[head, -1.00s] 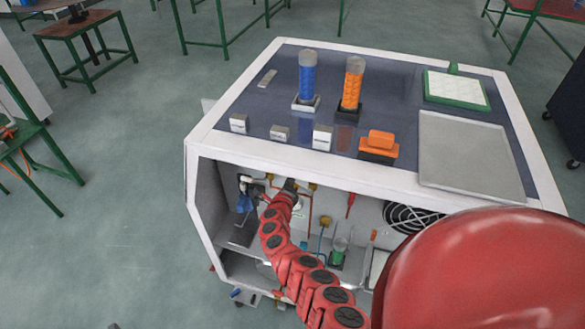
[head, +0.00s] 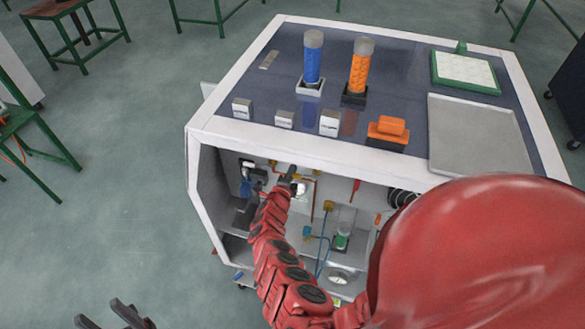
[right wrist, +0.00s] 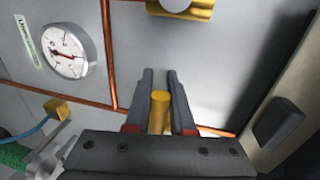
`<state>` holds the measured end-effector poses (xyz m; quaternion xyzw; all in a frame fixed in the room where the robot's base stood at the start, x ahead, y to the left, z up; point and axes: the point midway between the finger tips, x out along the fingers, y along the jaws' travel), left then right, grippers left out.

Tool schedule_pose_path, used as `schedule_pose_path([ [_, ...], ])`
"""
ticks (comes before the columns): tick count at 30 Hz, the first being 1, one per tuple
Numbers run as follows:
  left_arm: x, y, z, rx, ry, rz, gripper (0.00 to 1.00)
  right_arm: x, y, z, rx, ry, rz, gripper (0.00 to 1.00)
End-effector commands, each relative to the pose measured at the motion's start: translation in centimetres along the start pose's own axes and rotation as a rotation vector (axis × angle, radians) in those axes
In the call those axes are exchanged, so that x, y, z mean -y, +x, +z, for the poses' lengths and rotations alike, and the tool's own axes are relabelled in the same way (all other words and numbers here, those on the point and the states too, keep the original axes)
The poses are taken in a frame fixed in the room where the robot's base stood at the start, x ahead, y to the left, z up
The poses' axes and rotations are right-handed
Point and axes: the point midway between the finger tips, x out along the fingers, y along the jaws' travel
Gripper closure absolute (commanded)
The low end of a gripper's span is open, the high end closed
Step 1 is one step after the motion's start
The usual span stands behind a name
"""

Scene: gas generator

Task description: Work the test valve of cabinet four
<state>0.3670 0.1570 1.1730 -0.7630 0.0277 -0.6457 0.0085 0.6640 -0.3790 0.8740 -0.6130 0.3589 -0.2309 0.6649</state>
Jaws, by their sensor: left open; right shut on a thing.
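The cabinet (head: 195,165) is a white-framed bench with an open front compartment; I see no number on it. My right arm reaches into this compartment, and its gripper (head: 288,182) is at the upper left inside, partly hidden. In the right wrist view, the right gripper (right wrist: 176,82) has its fingers on either side of a yellow brass-coloured valve part (right wrist: 160,108) and is shut on it. The fingers hide some of the part. My left gripper (head: 116,317) is open and empty, low at the left, outside the cabinet and over the floor.
A round pressure gauge (right wrist: 68,50) and copper pipes (right wrist: 110,55) are near the right gripper. A black fan grille (head: 402,198) and a green-based glass vessel (head: 342,238) sit further right. Blue and orange cylinders (head: 312,60) stand on the top.

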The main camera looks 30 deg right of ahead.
Motion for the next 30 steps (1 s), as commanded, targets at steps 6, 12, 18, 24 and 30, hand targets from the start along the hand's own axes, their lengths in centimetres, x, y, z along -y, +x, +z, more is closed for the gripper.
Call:
schedule_pose_path([
  [6,0.0,-0.04,0.0,0.0,0.0,0.0,0.48,-0.18,-0.04,0.0,0.0,-0.007,0.002,1.0],
  [12,0.0,-0.04,0.01,0.0,0.0,0.0,0.48,-0.2,-0.04,-0.01,0.0,-0.007,0.003,0.77],
  [18,0.0,-0.04,0.01,0.0,0.0,0.0,0.48,-0.15,-0.03,-0.02,-0.001,-0.006,0.002,0.48],
  [24,0.0,-0.04,0.01,0.0,0.0,0.0,0.48,-0.1,-0.02,-0.03,-0.001,-0.006,0.001,0.48],
  [30,0.02,0.46,-0.08,0.0,0.0,0.0,0.48,0.02,-0.77,0.07,0.0,-0.009,0.002,0.48],
])
